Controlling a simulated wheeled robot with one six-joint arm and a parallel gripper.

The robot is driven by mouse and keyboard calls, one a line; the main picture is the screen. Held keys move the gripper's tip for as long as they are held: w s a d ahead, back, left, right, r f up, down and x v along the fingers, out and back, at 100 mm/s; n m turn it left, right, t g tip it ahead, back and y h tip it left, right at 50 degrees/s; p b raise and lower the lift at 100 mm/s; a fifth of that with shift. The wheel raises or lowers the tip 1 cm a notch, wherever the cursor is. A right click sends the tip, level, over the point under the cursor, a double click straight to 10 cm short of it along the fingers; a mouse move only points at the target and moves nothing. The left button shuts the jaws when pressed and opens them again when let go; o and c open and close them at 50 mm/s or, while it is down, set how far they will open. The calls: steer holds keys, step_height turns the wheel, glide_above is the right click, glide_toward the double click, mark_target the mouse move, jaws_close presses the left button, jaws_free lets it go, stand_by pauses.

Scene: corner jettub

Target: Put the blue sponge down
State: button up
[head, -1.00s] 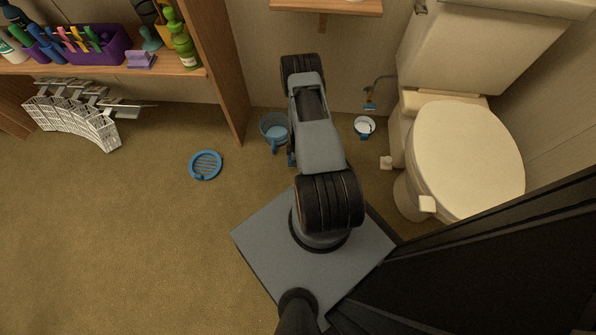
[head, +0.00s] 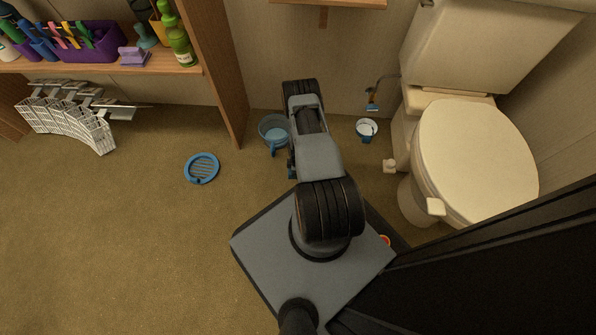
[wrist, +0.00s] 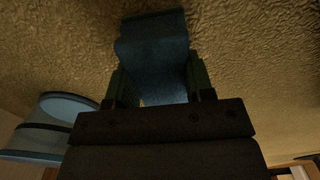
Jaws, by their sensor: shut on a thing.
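The blue sponge (wrist: 155,55) shows in the wrist view as a dark blue block between the two fingers of my gripper (wrist: 158,82). My gripper is shut on it. Brown carpet (wrist: 255,60) fills the view behind the sponge. I cannot tell whether the sponge touches the carpet. In the head view my arm hides the sponge and most of my gripper, near the blue bucket.
A blue bucket (head: 273,133) stands close left of my arm; a white and blue cup (head: 366,130) stands to the right, before the toilet (head: 475,155). A blue slotted disc (head: 201,168) lies on the carpet. A white rack (head: 70,120) is farther left. Open carpet lies at lower left.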

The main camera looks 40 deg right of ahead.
steer(key=shift+f, duration=0.15)
steer(key=o, duration=0.9)
steer(key=shift+r, duration=0.2)
